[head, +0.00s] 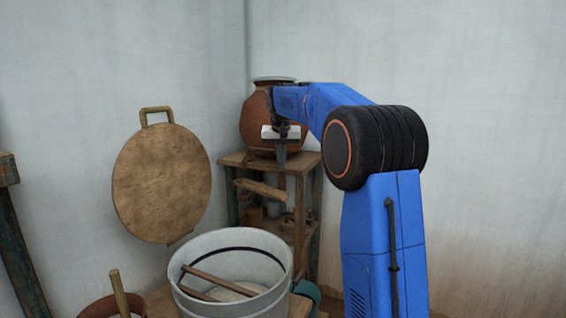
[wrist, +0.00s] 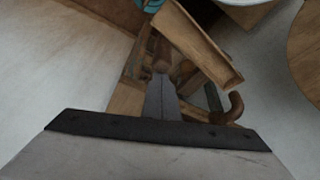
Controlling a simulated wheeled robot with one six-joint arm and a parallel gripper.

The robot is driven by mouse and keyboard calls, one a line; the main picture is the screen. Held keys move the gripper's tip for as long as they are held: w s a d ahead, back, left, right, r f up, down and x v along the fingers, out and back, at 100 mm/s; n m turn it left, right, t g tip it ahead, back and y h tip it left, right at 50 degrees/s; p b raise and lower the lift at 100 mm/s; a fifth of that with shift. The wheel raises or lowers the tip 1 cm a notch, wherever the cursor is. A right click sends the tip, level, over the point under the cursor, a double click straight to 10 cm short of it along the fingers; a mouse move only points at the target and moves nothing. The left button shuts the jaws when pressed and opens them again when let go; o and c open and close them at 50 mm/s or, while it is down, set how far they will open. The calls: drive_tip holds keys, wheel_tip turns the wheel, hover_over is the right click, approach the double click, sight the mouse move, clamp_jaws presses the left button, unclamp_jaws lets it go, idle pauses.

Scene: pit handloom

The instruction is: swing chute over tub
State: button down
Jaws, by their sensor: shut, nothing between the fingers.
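The tub (head: 185,285) is a pale grey round vessel at the bottom centre of the head view, with wooden sticks inside. A bit of its pale rim (wrist: 246,2) seems to show at the top of the wrist view. The chute (head: 262,189) looks like a short wooden trough, sticking out from the stand behind the tub, not over the tub's opening. It also shows in the wrist view (wrist: 195,42), slanting right of the fingers. My gripper (head: 281,162) is shut and empty, pointing down above the chute in the head view. Its fingers (wrist: 160,88) appear apart from the chute.
A clay pot (head: 257,125) stands on the wooden stand (head: 300,200) behind my gripper. A round wooden lid (head: 160,185) hangs on the left wall. A brown hook-like piece (wrist: 236,105) lies right of the fingers. A basket with a stick (head: 120,293) is at lower left.

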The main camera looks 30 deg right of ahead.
drive_tip(key=s+a+m, duration=0.1)
drive_tip(key=a, duration=0.1)
drive_tip(key=s+a+m+h, duration=0.1)
drive_tip(key=a+m, duration=0.1)
drive_tip(key=s+a+m+g, duration=0.1)
drive_tip(key=s+a+m, duration=0.1)
drive_tip(key=shift+a, duration=0.15)
drive_tip(key=a+m+g, duration=0.1)
drive_tip(key=a+m, duration=0.2)
drive_tip(key=a, duration=0.5)
drive_tip(key=shift+s+m+h, duration=0.3)
drive_tip(key=shift+m+h, duration=0.1)
wheel_tip(320, 180, up, 10)
drive_tip(key=shift+d, duration=0.4)
idle(0.4)
idle(0.4)
